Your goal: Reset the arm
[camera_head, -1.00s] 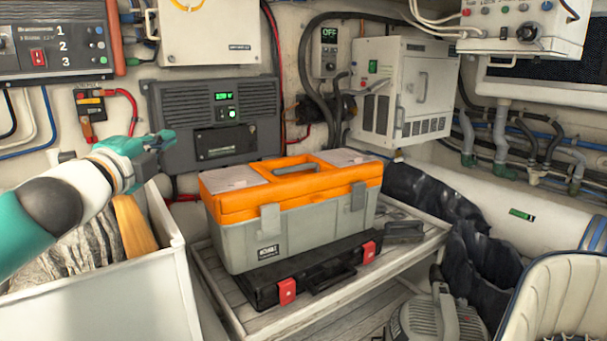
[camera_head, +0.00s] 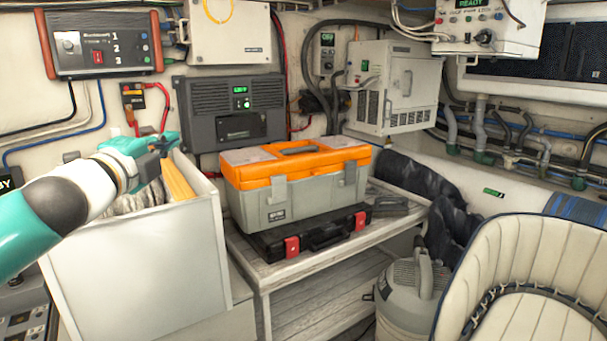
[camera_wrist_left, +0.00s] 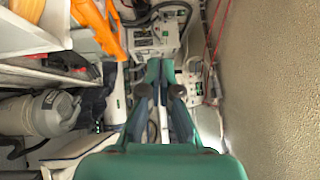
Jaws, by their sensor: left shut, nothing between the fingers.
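My left arm comes in from the left in the head view. Its teal gripper (camera_head: 165,144) is over the right part of an open white bin and in front of the grey wall unit. The gripper is shut and empty. In the left wrist view the two dark green fingers (camera_wrist_left: 163,95) point away from the camera, with nothing between them. My right gripper shows in neither view.
The white bin (camera_head: 150,265) holds a grey cloth-like thing and an orange-yellow piece (camera_head: 178,178). An orange and grey toolbox (camera_head: 300,195) stands on a bench with a black case (camera_head: 310,235). A grey canister (camera_head: 410,290) and a cream seat (camera_head: 535,275) are at right.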

